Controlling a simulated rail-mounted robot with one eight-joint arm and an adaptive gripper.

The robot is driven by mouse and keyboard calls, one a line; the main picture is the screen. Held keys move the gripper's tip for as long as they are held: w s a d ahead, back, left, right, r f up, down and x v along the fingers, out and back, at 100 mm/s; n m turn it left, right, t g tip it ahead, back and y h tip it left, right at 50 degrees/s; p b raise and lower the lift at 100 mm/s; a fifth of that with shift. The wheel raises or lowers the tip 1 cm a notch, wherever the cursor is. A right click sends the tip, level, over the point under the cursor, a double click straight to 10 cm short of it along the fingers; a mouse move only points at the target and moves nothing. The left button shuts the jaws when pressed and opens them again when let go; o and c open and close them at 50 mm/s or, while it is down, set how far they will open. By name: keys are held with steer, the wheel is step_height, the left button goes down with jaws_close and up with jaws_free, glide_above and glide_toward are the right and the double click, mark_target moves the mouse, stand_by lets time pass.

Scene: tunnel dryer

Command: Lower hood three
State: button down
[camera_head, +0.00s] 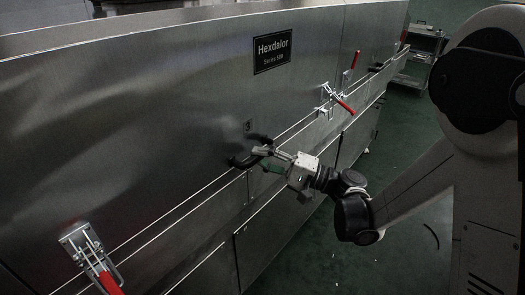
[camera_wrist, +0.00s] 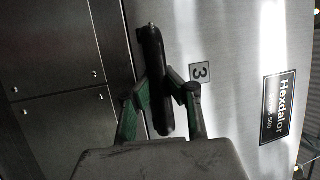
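The large steel hood (camera_head: 140,110) of the dryer fills the left and middle of the head view. Its panel also shows in the wrist view (camera_wrist: 225,35), with a small "3" label (camera_wrist: 201,72). A black bar handle (camera_wrist: 154,60) is fixed to the panel beside the label; its end also shows in the head view (camera_head: 240,161). My gripper (camera_head: 262,150) is at this handle. In the wrist view my gripper's fingers (camera_wrist: 159,90) stand one on each side of the bar and appear shut on it. The exact finger contact is partly hidden.
A red-handled latch (camera_head: 90,255) is at the lower left; another (camera_head: 338,100) is right of my gripper. A further red lever (camera_head: 355,60) is beyond it. A "Hexdalor" plate (camera_head: 272,50) is above. A metal cart (camera_head: 420,50) stands far right. The green floor (camera_head: 370,270) is largely clear.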

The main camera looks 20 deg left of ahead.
steer(key=shift+s+d+f, duration=0.2)
steer(key=shift+d+f, duration=0.05)
steer(key=shift+f, duration=0.45)
steer(key=c, duration=1.7)
jaws_free()
steer(key=shift+w, duration=0.15)
steer(key=v, duration=1.2)
